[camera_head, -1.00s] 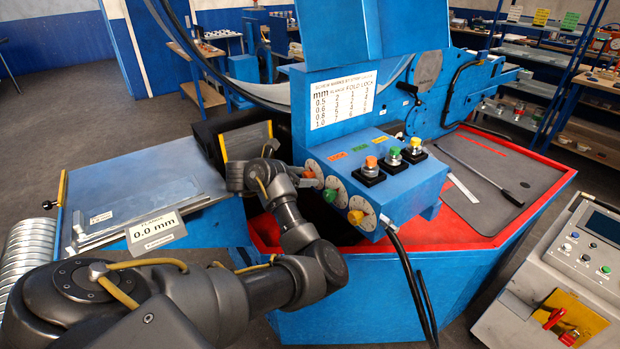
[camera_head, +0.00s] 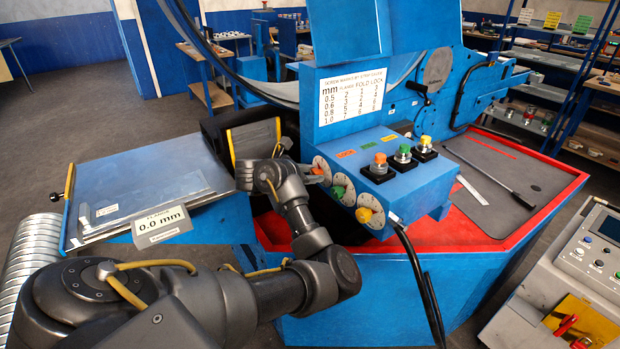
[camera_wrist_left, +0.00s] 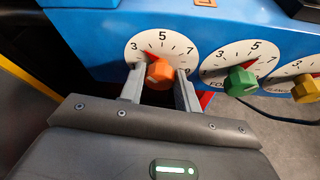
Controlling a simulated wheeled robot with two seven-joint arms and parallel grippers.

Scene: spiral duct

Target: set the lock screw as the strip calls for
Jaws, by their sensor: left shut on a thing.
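My left gripper (camera_head: 313,179) is shut on the orange knob (camera_wrist_left: 159,74) of the leftmost dial on the blue control box (camera_head: 400,190). In the left wrist view one finger stands on each side of the knob. Its red pointer shows between 3 and 5 on the white dial (camera_wrist_left: 137,52). The green knob (camera_wrist_left: 240,82) and the yellow knob (camera_wrist_left: 306,89) sit on dials to the right. The strip chart (camera_head: 351,96) above has mm, flange, fold and lock columns; its small figures are hard to read. My right gripper is not in view.
A display (camera_head: 162,223) reading 0.0 mm stands by a sheet-metal table (camera_head: 150,180) at left. Push buttons (camera_head: 403,154) top the control box. A black cable (camera_head: 420,275) hangs from its front. A red-edged tray (camera_head: 450,232) lies behind, and a control console (camera_head: 590,255) stands at right.

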